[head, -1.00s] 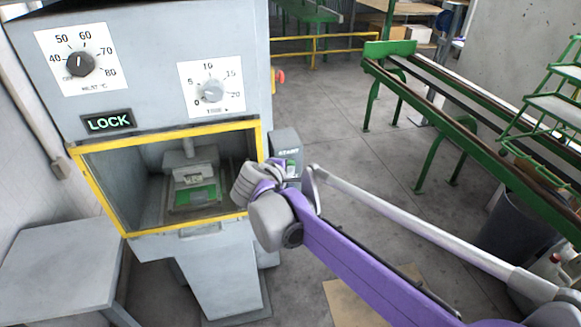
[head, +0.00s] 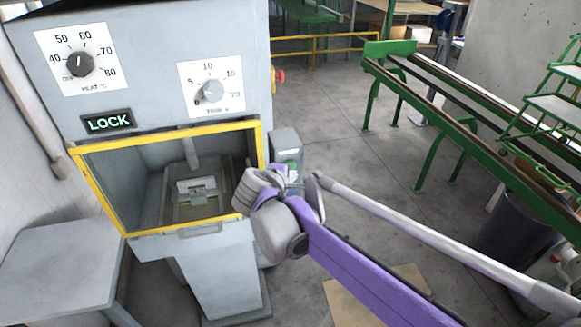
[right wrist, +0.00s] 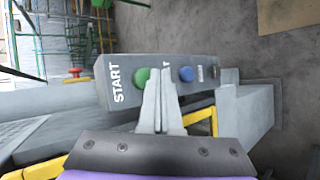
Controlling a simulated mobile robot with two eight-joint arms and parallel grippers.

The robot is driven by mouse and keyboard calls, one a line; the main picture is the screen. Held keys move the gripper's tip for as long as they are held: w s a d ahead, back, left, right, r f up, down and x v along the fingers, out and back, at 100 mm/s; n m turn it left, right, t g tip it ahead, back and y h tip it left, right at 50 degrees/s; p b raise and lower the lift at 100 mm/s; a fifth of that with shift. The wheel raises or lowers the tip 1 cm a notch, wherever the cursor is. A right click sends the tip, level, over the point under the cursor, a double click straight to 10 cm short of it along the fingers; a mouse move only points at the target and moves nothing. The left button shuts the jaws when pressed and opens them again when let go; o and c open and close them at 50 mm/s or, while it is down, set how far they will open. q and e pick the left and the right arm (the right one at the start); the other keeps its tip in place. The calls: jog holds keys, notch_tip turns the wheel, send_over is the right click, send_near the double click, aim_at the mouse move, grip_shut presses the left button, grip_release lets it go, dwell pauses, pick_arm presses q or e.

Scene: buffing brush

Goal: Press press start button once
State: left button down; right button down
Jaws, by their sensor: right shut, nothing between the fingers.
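The grey control box (head: 284,143) is fixed at the right side of the press (head: 150,60). In the right wrist view the box face (right wrist: 170,62) bears the word START beside a green button (right wrist: 141,76). A blue button (right wrist: 186,74) sits further along. My right gripper (right wrist: 160,72) is shut and empty, its fingertips in front of the box between the green and blue buttons. I cannot tell whether they touch it. In the head view the right gripper (head: 290,184) partly covers the box's lower face. My left gripper is not in view.
The press has a yellow-framed window (head: 80,180), a lit LOCK sign (head: 108,123) and two dials. Inside is a ram rod (head: 191,150) above a plate. A grey table (head: 60,250) stands at left, a green rail bench (head: 460,130) at right.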

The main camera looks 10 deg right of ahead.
jog(key=s, duration=0.5)
dwell(0.8)
jog(key=s+d+f+m+g+y, duration=0.2)
jog(key=s+f+m, duration=0.4)
jog(key=s, duration=0.5)
jog(key=s+d+f+m+g+y, duration=0.2)
jog(key=s+f+m+y, duration=0.2)
jog(key=s+f, duration=0.5)
jog(key=s+m, duration=0.2)
jog(key=s, duration=0.1)
jog(key=shift+s+m, duration=0.15)
jog(key=shift+m, duration=0.25)
